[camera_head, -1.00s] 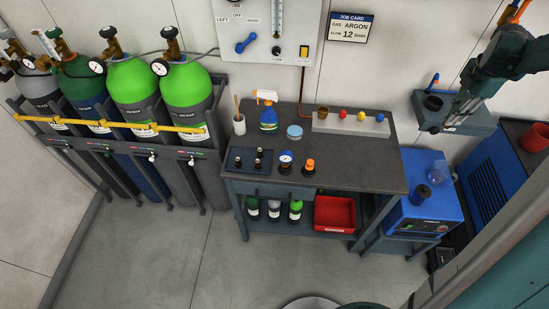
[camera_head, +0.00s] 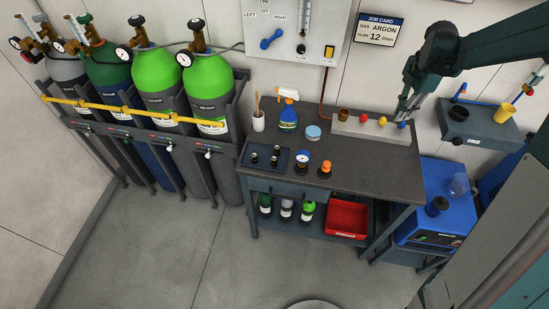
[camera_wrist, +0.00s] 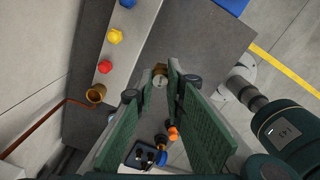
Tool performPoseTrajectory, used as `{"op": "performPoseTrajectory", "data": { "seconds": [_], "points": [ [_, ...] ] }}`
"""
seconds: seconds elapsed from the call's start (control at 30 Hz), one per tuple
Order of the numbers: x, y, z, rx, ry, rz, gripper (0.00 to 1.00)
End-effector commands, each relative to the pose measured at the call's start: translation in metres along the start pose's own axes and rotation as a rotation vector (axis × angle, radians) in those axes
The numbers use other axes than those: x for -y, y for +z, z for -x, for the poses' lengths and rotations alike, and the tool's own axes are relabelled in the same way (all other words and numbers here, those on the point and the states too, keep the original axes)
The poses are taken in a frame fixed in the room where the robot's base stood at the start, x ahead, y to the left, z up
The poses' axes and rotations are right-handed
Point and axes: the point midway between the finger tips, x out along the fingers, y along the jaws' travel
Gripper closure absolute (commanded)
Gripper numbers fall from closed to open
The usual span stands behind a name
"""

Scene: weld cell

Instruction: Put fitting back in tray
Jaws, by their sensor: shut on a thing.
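My gripper (camera_head: 403,116) hangs over the right end of the bench, near the strip with coloured knobs. In the wrist view its fingers (camera_wrist: 162,84) are shut on a small brass fitting (camera_wrist: 160,70) at their tips. The fitting cannot be made out in the head view. The dark tray (camera_head: 266,160) lies at the bench's left end, with several small dark fittings standing in it. The tray also shows in the wrist view (camera_wrist: 131,158), low between the fingers and well apart from the held fitting.
A grey strip (camera_head: 350,127) with a brass cup and red, yellow and blue knobs runs along the bench's back. The bench's front right is clear.

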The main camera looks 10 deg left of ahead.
Motion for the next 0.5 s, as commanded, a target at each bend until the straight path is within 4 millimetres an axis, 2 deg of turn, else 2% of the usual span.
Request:
{"op": "performPoseTrajectory", "data": {
  "seconds": [0.03, 0.5],
  "points": [
    [-0.007, -0.013, -0.003, 0.000, 0.000, 0.016, 1.00],
    [-0.054, -0.128, -0.021, -0.002, -0.001, 0.136, 1.00]
  ]
}}
